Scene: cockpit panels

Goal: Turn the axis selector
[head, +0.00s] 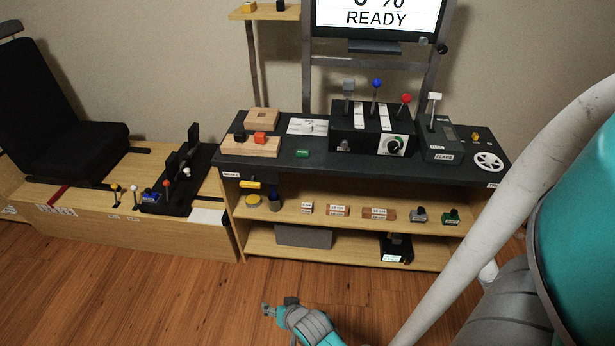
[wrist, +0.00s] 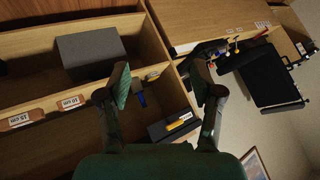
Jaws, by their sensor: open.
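A round dark knob on a pale square plate (head: 393,146) sits on the front of the black lever box (head: 370,125), on the dark worktop. It looks like a rotary selector, but its markings are too small to read. A smaller knob (head: 344,144) is on the same front, at left. My gripper (head: 279,305) is low over the floor in front of the shelves, well apart from the box. In the wrist view my gripper (wrist: 161,86) is open, with nothing between its fingers. Neither knob can be made out in the wrist view.
Levers with grey, blue (head: 377,83) and red tops rise from the box. A flaps lever unit (head: 438,138) stands right of it. Shelves below hold labelled blocks (head: 337,211) and a grey box (head: 303,236). A seat (head: 62,115) and side console are at left. The floor in front is clear.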

